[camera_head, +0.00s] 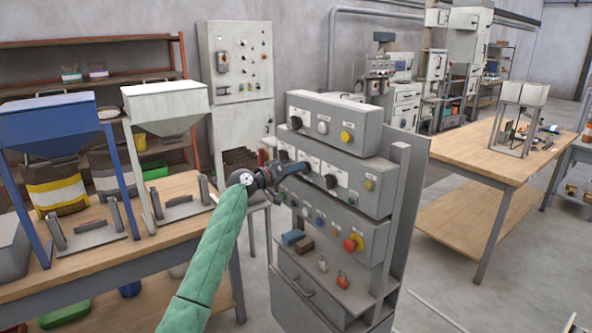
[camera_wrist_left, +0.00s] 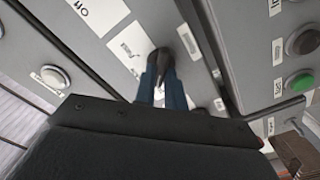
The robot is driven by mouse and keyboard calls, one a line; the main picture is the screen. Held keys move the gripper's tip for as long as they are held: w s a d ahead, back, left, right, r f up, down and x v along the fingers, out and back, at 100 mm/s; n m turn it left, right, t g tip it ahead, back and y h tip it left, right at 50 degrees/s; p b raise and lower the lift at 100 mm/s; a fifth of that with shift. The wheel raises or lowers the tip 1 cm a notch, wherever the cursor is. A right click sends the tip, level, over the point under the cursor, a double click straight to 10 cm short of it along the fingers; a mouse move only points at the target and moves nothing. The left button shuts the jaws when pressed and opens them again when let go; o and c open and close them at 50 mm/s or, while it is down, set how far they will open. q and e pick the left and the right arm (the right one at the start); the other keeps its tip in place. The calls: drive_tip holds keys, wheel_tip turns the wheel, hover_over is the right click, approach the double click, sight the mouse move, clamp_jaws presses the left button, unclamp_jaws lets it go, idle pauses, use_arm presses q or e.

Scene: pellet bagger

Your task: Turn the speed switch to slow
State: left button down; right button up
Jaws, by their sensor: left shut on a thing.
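The grey control panel (camera_head: 335,130) stands in the middle of the head view, with stacked boxes of buttons and switches. My left gripper (camera_head: 300,168) reaches the left part of its middle box. In the left wrist view my left gripper (camera_wrist_left: 163,85) is shut, its blue fingertips around a dark switch knob (camera_wrist_left: 161,58). A white label plate lies behind that knob, but its print is too small to read. I cannot tell whether this is the speed switch or where it points. Another black switch (camera_head: 331,181) sits to the right on the same box. My right gripper is not in view.
A red emergency button (camera_head: 351,243) sits on the lower box. Small blocks and padlocks rest on the ledge below it. A wooden bench (camera_head: 160,236) with hopper stands is at left, and another wooden table (camera_head: 478,160) is at right. Open floor lies between.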

use_arm(q)
drive_tip(key=shift+n, duration=0.8)
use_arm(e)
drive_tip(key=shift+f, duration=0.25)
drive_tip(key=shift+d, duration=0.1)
use_arm(q)
drive_tip(key=c, duration=1.5)
unclamp_jaws()
drive_tip(key=shift+o, duration=0.2)
drive_tip(key=shift+a, duration=0.1)
